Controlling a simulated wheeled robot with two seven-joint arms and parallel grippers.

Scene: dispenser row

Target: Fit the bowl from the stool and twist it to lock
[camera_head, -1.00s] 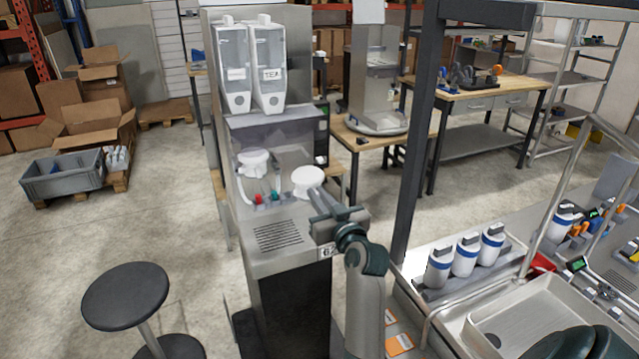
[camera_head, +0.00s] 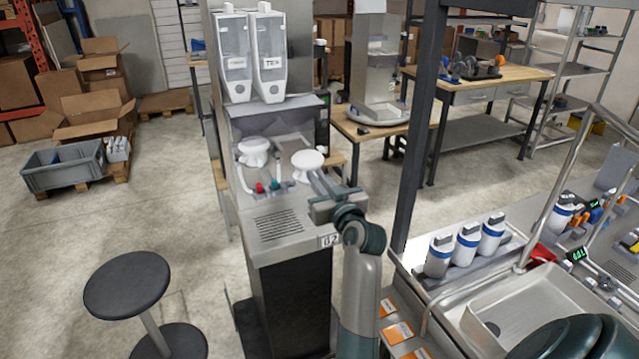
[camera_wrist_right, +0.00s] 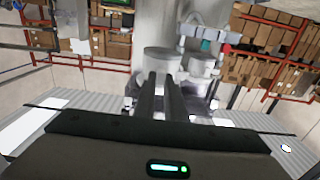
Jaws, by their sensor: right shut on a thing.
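A white round bowl (camera_head: 308,160) is at the front of the dispenser machine, above its counter. My right gripper (camera_head: 319,180) is shut on it from the front right. In the right wrist view, the two fingers point at the bowl (camera_wrist_right: 162,62). Whether the bowl touches the machine's mount cannot be told. A second white bowl (camera_head: 253,152) sits at the machine to its left. The black round stool (camera_head: 127,283) at the lower left is empty on top. My left gripper is not in view.
Red and teal knobs (camera_head: 267,187) stand on the counter just before the bowls. Two clear hoppers (camera_head: 252,60) are above. A dark post (camera_head: 418,130) rises right of my arm. A rack of white canisters (camera_head: 466,248) stands at the right.

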